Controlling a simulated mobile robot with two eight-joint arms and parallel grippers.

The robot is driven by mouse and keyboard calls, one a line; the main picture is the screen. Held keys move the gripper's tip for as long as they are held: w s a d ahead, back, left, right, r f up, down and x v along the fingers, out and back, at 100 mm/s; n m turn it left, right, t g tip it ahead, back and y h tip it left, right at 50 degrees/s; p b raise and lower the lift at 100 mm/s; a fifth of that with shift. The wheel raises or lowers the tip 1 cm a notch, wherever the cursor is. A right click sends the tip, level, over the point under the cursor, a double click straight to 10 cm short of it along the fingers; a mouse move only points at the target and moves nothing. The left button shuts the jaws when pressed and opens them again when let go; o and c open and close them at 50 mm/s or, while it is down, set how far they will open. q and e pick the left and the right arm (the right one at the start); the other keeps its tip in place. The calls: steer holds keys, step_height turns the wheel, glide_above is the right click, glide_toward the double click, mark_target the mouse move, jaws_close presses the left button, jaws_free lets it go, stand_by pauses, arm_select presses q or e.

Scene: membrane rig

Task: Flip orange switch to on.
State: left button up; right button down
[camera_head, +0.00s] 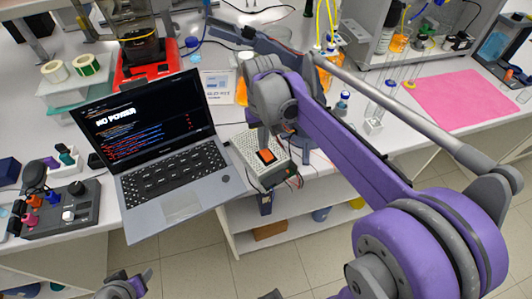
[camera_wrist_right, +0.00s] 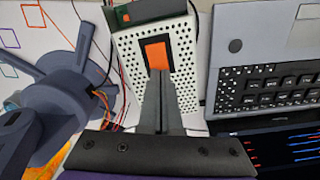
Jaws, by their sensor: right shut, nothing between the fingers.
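The orange switch (camera_head: 266,155) sits in a dark frame on a white perforated power box (camera_head: 245,149), right of the laptop. In the right wrist view the orange switch (camera_wrist_right: 157,50) is at the top centre on the perforated box (camera_wrist_right: 186,55). My right gripper (camera_head: 264,147) is shut and empty, pointing down at the switch. In the wrist view its closed fingertips (camera_wrist_right: 159,72) overlap the switch's near edge; I cannot tell whether they touch it. Part of my left gripper (camera_head: 125,287) shows at the bottom left, away from the box.
The open laptop (camera_head: 180,200) reads "NO POWER" and stands close beside the box. Wires hang at the box's right side. A control panel (camera_head: 60,212) with knobs is at the left, a pink mat (camera_head: 465,98) at the right. Glassware and tubing stand behind my right arm.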

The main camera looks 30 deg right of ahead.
arm_select(q)
steer(key=shift+s+f+b, duration=0.1)
steer(key=shift+f+b, duration=0.25)
steer(key=shift+f, duration=0.15)
arm_select(e)
steer(key=shift+f, duration=0.7)
steer(key=shift+r, duration=0.1)
steer(key=shift+r+p, duration=2)
steer(key=shift+r, duration=1.55)
arm_select(q)
steer(key=r, duration=0.1)
steer(key=w+r, duration=0.1)
steer(key=r, duration=0.1)
steer(key=w+r, duration=0.1)
steer(key=r, duration=0.1)
steer(key=shift+r, duration=0.2)
arm_select(e)
steer(key=shift+f, duration=0.1)
